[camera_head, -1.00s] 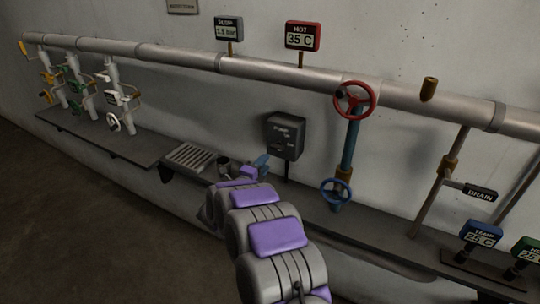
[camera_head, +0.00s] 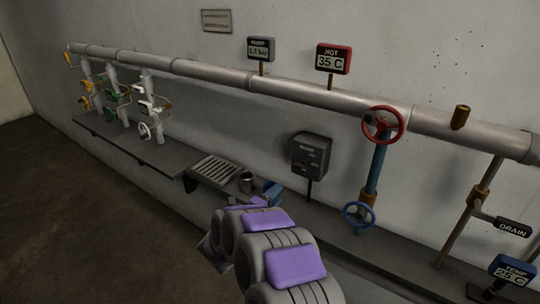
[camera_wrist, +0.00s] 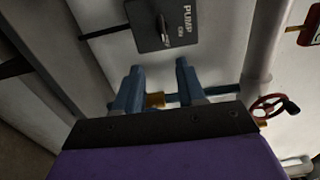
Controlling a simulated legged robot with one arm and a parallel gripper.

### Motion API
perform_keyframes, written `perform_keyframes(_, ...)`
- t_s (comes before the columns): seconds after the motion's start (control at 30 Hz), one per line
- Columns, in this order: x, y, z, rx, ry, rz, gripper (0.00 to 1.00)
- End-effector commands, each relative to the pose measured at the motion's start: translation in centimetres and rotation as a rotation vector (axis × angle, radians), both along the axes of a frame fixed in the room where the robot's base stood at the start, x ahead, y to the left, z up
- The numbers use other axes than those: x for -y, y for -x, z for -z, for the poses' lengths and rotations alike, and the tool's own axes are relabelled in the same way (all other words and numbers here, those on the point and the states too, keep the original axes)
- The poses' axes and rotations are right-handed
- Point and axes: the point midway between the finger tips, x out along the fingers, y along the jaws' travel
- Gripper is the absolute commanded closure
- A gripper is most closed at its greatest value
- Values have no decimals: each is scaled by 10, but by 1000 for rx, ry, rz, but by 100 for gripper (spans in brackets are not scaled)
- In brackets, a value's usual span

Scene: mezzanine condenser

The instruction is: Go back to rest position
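My gripper (camera_wrist: 158,88) shows in the wrist view as two blue fingers set apart, with nothing held between them. A brass fitting and a blue pipe show behind the gap. In the head view my grey and purple arm reaches forward over the ledge, and a bit of the blue gripper (camera_head: 271,191) shows past it; most of the gripper is hidden by the arm. The dark pump box (camera_head: 311,154) is on the wall beyond and right of the gripper; it also shows in the wrist view (camera_wrist: 160,24), above the fingers.
A long pipe (camera_head: 215,73) runs along the wall. A red wheel (camera_head: 383,125) and a blue wheel (camera_head: 359,217) sit at right. A grate (camera_head: 215,169) and a metal cup (camera_head: 247,181) are on the ledge (camera_head: 150,150). Open floor (camera_head: 70,220) lies at left.

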Motion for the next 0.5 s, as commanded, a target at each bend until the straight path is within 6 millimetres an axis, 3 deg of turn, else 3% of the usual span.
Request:
perform_keyframes(0.17,-9,-8,-9,-57,-27,-79,61)
perform_keyframes(0.33,-39,-18,-31,-204,-51,-310,61)
perform_keyframes(0.5,-72,-2,-58,-361,0,-587,61)
